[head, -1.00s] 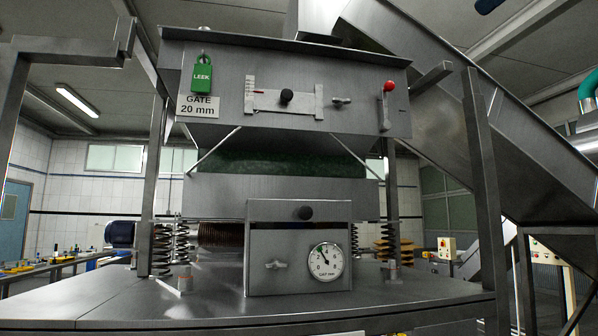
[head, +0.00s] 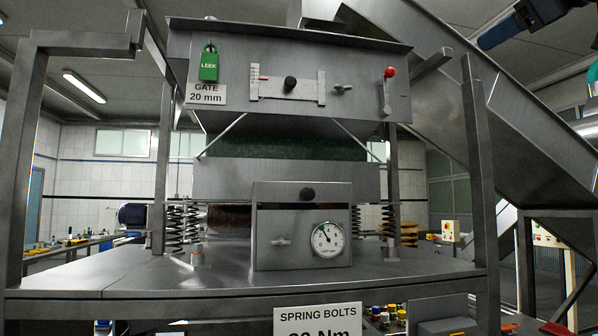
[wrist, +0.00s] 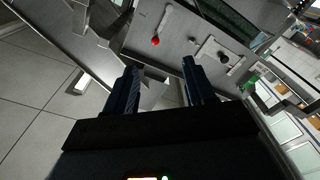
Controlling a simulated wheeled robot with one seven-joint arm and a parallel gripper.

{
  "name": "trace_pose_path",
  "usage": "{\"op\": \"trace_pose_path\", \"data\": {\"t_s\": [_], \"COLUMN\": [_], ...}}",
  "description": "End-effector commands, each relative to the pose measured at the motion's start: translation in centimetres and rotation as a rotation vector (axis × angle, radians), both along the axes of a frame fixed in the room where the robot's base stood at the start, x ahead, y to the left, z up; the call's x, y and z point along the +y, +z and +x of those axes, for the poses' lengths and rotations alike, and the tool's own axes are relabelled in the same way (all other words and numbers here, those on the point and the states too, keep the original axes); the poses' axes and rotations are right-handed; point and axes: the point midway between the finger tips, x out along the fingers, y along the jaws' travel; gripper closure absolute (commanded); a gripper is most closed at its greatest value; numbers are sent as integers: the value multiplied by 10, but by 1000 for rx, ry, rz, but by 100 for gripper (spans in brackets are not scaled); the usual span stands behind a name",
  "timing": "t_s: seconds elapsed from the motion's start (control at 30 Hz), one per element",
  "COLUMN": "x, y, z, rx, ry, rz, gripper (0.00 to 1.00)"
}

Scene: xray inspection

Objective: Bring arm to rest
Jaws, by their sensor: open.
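My gripper (wrist: 160,92) shows in the wrist view with its two dark blue fingers apart and nothing between them. Past the fingers are the grey machine front, a lever with a red knob (wrist: 155,41) and a black knob (wrist: 223,58). In the head view a dark blue part of my arm (head: 505,30) enters at the top right, away from the machine.
The steel hopper (head: 230,130) carries a green padlock (head: 209,64), a gate scale (head: 288,86) and a red-knobbed lever (head: 388,88). Below are a box with a dial gauge (head: 327,239) and springs. Steel posts (head: 480,180) and a sloping chute (head: 440,80) flank it.

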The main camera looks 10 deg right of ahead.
Motion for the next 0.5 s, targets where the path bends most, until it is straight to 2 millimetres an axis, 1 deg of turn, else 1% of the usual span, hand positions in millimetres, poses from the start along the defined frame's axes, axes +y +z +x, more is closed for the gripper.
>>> {"op": "trace_pose_path", "data": {"t_s": [0.03, 0.07, 0.17, 0.2, 0.27, 0.3, 0.37, 0.4, 0.47, 0.5], "x": [-3, -5, -9, -12, -13, -14, -14, -14, -13, -11], "y": [-15, -24, -58, -76, -104, -122, -151, -170, -199, -218], "z": [10, 16, 36, 46, 59, 67, 78, 85, 93, 98], "rx": [5, 5, 3, 4, 4, 4, 3, 4, 4, 5], "ry": [3, 5, 12, 12, 15, 14, 14, 12, 8, 7], "rz": [25, 40, 97, 126, 169, 196, 237, 265, 302, 327], "gripper": [46, 46, 46, 46, 46, 46, 46, 46, 46, 46]}}
